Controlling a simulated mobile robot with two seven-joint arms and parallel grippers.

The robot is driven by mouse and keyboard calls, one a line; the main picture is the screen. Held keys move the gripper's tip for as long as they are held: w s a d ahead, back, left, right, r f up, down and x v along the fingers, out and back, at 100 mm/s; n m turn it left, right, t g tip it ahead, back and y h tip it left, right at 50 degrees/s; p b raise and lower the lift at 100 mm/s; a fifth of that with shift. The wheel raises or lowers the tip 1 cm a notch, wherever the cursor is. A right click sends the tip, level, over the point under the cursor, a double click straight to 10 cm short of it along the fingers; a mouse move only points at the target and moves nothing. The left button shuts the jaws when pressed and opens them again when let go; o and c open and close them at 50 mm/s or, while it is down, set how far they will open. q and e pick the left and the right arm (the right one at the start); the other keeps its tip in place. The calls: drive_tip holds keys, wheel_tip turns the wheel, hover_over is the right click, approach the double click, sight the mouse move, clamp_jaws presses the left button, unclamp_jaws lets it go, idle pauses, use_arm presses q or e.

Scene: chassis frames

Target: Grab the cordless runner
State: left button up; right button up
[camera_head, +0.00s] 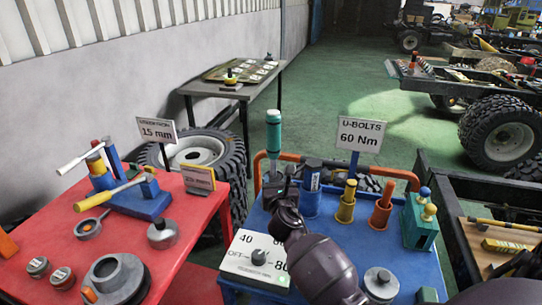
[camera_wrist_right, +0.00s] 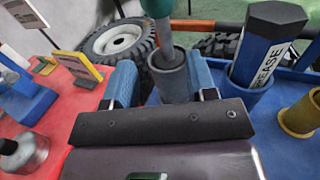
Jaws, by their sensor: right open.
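The teal upright tool, which I take to be the cordless runner (camera_head: 273,132), stands at the back left of the blue bench (camera_head: 418,262). In the right wrist view the runner (camera_wrist_right: 160,12) rises from a grey cup-like base (camera_wrist_right: 172,75). My right gripper (camera_head: 276,184) is open just in front of it. In the wrist view the two blue-padded fingers of my right gripper (camera_wrist_right: 162,66) stand on either side of the grey base; I see no closed grip. The runner's lower end is hidden in the head view. My left gripper is not in view.
A blue grease tube (camera_head: 312,178), a yellow holder (camera_head: 347,203) and an orange holder (camera_head: 381,208) stand to the right. A dial box (camera_head: 254,262) is in front left. The red table (camera_head: 190,215) with tools is at left. An orange rail (camera_head: 400,174) runs behind.

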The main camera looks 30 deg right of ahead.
sight(274, 162)
drive_tip(key=x, duration=0.6)
drive_tip(key=shift+b, duration=0.35)
drive_tip(key=b+x, duration=0.1)
drive_tip(key=x, duration=0.3)
drive_tip(key=shift+w+d+f, duration=0.1)
drive_tip(key=shift+w+d, duration=0.25)
clamp_jaws()
drive_tip(key=shift+r, duration=0.2)
